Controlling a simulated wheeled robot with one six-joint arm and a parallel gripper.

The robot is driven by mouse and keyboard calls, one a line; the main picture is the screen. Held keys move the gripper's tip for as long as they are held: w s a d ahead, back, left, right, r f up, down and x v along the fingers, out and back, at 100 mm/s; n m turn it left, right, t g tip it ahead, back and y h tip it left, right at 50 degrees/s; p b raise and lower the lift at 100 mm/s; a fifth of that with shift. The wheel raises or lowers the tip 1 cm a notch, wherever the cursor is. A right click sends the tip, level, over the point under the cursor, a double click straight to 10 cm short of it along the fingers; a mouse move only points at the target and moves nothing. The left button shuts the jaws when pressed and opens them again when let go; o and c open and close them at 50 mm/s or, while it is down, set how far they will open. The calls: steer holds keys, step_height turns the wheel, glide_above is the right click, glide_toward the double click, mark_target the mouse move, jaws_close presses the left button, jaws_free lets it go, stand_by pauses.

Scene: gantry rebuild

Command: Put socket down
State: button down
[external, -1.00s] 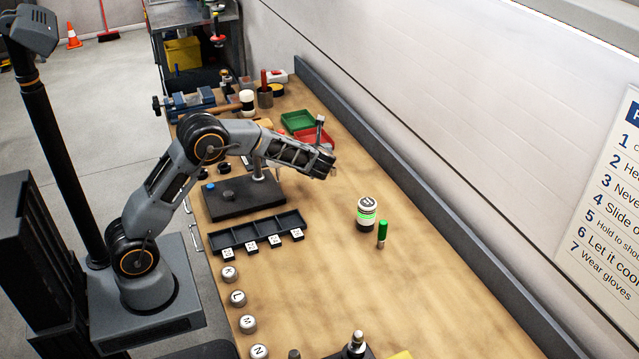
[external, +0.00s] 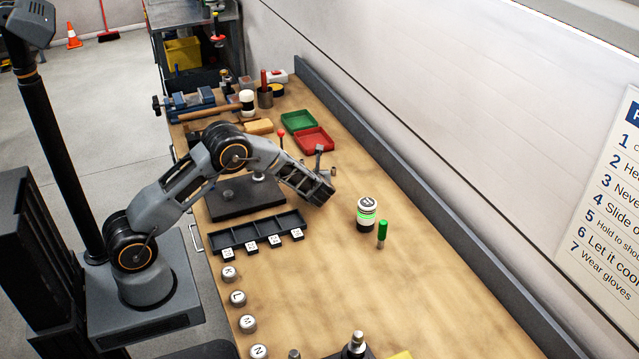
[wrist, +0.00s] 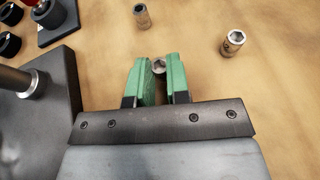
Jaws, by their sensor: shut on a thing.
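A small metal socket (wrist: 159,66) sits between the green fingers of my gripper (wrist: 160,80) in the wrist view; the jaws are shut on it. Only its top end shows, and I cannot tell whether it touches the bench. Two other metal sockets are on the wood: one (wrist: 142,16) beyond the fingertips and one (wrist: 234,42) to the right. In the external view my arm's end points down close above the bench (external: 350,275), beside the dark stand, and hides the fingers and the held socket.
A dark stand (external: 222,206) with a post is left of my gripper. A dark compartment tray (external: 228,240) lies nearer the camera. A white-capped canister (external: 365,214) and a green-handled tool (external: 382,233) stand to the right. Red (external: 314,139) and green bins lie behind.

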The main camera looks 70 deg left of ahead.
steer(key=shift+f+b, duration=0.2)
steer(key=shift+b, duration=0.1)
steer(key=c, duration=1.1)
jaws_free()
steer(key=shift+r, duration=0.1)
